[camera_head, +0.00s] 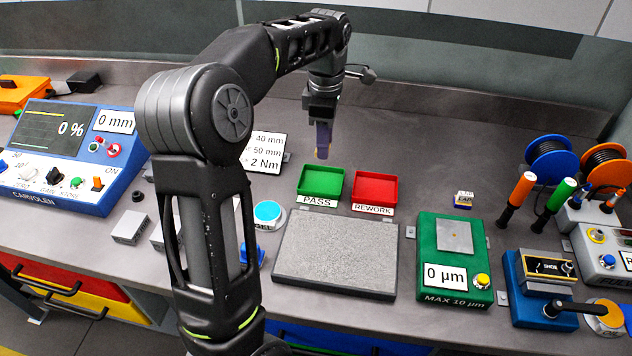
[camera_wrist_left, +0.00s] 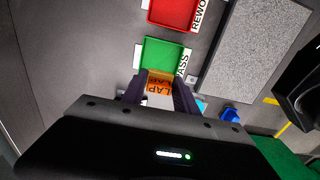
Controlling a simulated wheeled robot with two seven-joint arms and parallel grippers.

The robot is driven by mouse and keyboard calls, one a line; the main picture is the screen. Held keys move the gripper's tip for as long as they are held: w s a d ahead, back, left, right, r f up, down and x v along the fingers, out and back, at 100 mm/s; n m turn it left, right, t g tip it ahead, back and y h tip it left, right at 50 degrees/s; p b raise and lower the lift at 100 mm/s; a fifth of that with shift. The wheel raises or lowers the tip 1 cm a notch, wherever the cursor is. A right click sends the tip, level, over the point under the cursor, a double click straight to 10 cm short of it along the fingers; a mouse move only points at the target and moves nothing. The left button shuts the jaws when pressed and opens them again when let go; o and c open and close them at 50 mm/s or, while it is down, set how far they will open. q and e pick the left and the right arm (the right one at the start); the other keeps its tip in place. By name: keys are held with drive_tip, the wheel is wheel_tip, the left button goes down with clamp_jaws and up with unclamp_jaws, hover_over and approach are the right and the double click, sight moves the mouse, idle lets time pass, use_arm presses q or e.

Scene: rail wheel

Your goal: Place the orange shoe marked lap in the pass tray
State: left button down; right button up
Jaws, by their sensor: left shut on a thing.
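My left gripper (camera_head: 322,146) is shut on the orange shoe (camera_wrist_left: 160,87), whose LAP marking shows between the fingers in the left wrist view. In the head view the fingers hide nearly all of the shoe. The green pass tray (camera_head: 334,171) lies on the bench with a PASS label on its front; it also shows in the left wrist view (camera_wrist_left: 160,50). The gripper appears just beyond the tray's back edge in the head view, raised; its exact height is unclear. The tray looks empty. My right gripper is not in view.
The red rework tray (camera_head: 376,187) stands right beside the pass tray. A grey granite plate (camera_head: 337,253) lies in front of both. A green gauge (camera_head: 455,258) and a small labelled block (camera_head: 463,200) are to the right. Bare bench lies behind the trays.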

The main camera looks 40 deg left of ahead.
use_arm(q)
drive_tip(key=shift+s+a+f, duration=0.1)
hover_over(323, 184)
wheel_tip(323, 184, down, 6)
drive_tip(key=shift+f+p, duration=0.1)
drive_tip(key=shift+p, duration=0.35)
wheel_tip(323, 184, down, 3)
drive_tip(key=shift+r+p, duration=0.1)
drive_tip(key=shift+p, duration=0.3)
drive_tip(key=shift+f, duration=0.35)
